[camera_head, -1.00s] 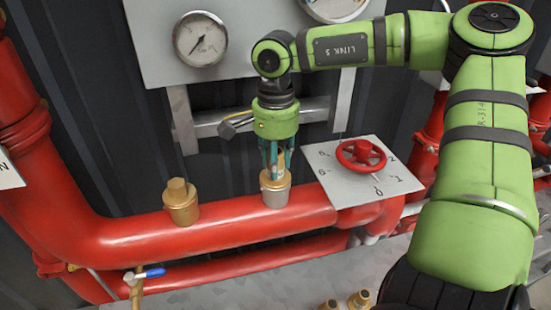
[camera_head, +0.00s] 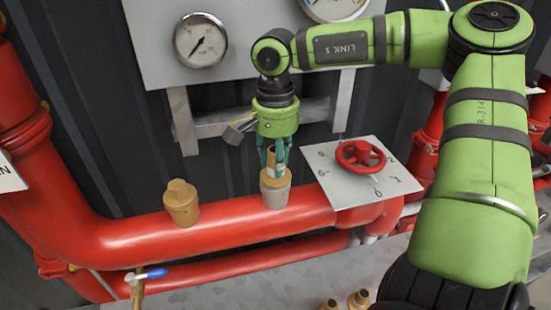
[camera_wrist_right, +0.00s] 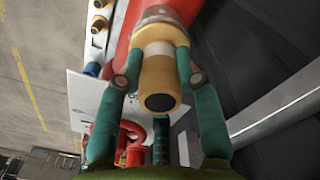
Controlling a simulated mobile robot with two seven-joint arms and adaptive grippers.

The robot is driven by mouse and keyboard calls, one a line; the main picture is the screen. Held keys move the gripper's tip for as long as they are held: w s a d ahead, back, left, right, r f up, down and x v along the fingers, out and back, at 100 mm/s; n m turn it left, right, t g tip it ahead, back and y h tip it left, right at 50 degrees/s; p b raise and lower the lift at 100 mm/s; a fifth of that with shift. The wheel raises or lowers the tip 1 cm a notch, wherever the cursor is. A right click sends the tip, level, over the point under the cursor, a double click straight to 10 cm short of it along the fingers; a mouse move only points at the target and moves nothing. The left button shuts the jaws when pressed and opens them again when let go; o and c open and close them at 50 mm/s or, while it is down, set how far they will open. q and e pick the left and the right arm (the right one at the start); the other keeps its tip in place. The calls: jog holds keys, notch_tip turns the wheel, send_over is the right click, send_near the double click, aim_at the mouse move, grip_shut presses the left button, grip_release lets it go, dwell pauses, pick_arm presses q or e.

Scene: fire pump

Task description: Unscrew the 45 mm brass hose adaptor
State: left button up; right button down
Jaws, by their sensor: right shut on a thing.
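A brass adaptor (camera_head: 276,178) stands upright on the big red pipe, in a short grey collar (camera_head: 274,196). My right gripper (camera_head: 275,160) points down over it, its teal fingers shut on the adaptor from two sides. In the right wrist view the adaptor (camera_wrist_right: 158,72) lies between the two fingertips (camera_wrist_right: 158,80). It has a wide brass part, a pale band and a narrower end with a dark opening. No size marking is readable. My left gripper is not in view.
Another brass fitting (camera_head: 181,203) stands on the pipe (camera_head: 235,222) to the left. A numbered plate with a red handwheel (camera_head: 360,155) is close on the right. A gauge (camera_head: 201,40) hangs behind. A blue-handled valve (camera_head: 150,274) and loose brass fittings (camera_head: 359,299) are lower down.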

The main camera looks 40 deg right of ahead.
jog(key=shift+r+p, duration=1.5)
jog(key=shift+r, duration=1.15)
